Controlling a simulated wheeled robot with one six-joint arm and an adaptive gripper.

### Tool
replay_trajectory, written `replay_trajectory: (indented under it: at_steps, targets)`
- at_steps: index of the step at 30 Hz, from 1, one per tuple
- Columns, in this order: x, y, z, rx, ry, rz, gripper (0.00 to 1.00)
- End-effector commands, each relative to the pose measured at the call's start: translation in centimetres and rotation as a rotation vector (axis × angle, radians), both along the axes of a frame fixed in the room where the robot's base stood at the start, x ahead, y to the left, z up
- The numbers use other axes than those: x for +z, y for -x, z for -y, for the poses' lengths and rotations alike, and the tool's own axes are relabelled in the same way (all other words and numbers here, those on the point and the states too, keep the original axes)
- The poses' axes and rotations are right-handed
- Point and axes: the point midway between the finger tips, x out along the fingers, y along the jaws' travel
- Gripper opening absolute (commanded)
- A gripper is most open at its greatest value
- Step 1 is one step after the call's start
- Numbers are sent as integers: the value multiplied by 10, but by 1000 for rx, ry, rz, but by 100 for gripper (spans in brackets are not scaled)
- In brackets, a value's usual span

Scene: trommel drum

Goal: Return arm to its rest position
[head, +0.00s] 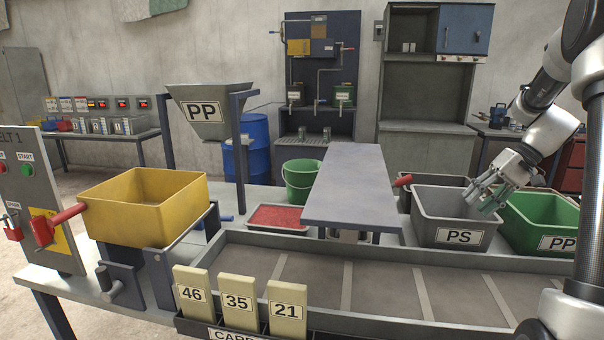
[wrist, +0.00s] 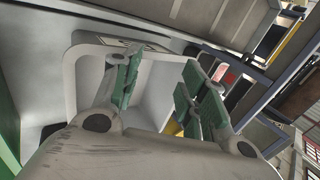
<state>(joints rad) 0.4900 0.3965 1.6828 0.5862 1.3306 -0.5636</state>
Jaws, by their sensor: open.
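My gripper (head: 487,194) is at the right in the head view, over the grey PS bin (head: 450,233), near its right rim. Its green-padded fingers point down and left. In the wrist view my gripper (wrist: 160,95) has its two fingers spread apart, with nothing held between them. A pale bin-like container (wrist: 85,60) shows behind the fingers there. My arm comes in from the upper right of the head view, bent at the elbow. The inside floor of the PS bin is mostly hidden.
A green PP bin (head: 545,225) stands right of the PS bin. A grey raised plate (head: 350,185) stands left of the bins. A belt trough (head: 385,285) with cards 46, 35 and 21 runs in front. A yellow bin (head: 145,205) and PP hopper (head: 205,108) are at left.

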Motion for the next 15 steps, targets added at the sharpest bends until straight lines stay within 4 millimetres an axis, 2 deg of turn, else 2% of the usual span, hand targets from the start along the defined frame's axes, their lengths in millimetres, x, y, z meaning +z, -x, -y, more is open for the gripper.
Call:
replay_trajectory:
  at_steps: [1, 7, 15]
  targets:
    - [4, 18, -6, -27, 48, -36, 42]
    - [21, 93, -26, -131, 265, -119, 42]
    - [40, 182, -51, -156, 496, -46, 42]
